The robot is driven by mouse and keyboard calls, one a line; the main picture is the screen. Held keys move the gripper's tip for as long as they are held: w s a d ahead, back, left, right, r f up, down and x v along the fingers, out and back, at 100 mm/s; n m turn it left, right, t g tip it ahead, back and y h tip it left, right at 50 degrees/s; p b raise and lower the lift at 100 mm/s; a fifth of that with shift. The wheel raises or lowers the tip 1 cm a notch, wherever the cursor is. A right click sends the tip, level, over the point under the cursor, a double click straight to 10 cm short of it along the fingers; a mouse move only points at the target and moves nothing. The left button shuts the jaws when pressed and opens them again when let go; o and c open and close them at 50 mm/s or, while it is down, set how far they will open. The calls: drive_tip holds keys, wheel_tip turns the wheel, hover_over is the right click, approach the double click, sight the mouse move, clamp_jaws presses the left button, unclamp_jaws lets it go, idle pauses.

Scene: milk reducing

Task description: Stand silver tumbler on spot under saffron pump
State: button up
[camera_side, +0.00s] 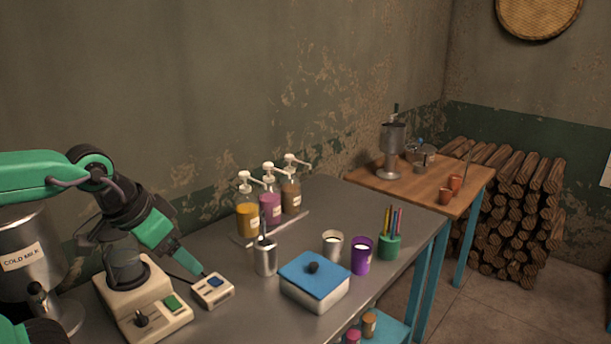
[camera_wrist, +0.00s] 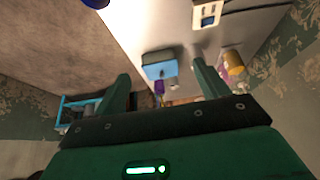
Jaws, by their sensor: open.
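The silver tumbler (camera_side: 333,244) stands upright on the grey counter, pale inside, just left of a purple tumbler (camera_side: 361,256). The saffron pump (camera_side: 247,219) is the yellow-filled bottle with a white pump head, leftmost of three pump bottles. A thin pale strip (camera_side: 279,230) lies along the front of the bottles; I cannot make out a separate spot mark. My gripper (camera_side: 200,271) is low over the counter at the left, close to a small button box, away from the tumbler. Its fingers are apart and empty in the wrist view (camera_wrist: 163,85). The silver tumbler is not clear there.
A metal holder with utensils (camera_side: 266,259) and a blue-lidded box (camera_side: 314,284) stand between my gripper and the tumbler. A button box (camera_side: 213,291) and cream appliance (camera_side: 142,305) are at the left. A green pen cup (camera_side: 389,248) is near the right edge.

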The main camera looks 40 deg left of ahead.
drive_tip(key=shift+s+f, duration=0.3)
drive_tip(key=shift+s, duration=0.25)
drive_tip(key=shift+o, duration=0.6)
drive_tip(key=w+r+m+g, duration=0.1)
drive_tip(key=w+r+m, duration=0.55)
drive_tip(key=w, duration=0.65)
drive_tip(key=m+g, duration=0.5)
drive_tip(key=m, duration=1.3)
hover_over(333, 250)
drive_tip(key=w+a, duration=0.2)
wheel_tip(333, 250, down, 20)
drive_tip(key=shift+w+d+f, duration=0.1)
drive_tip(key=shift+d+f, duration=0.15)
drive_tip(key=shift+f, duration=0.4)
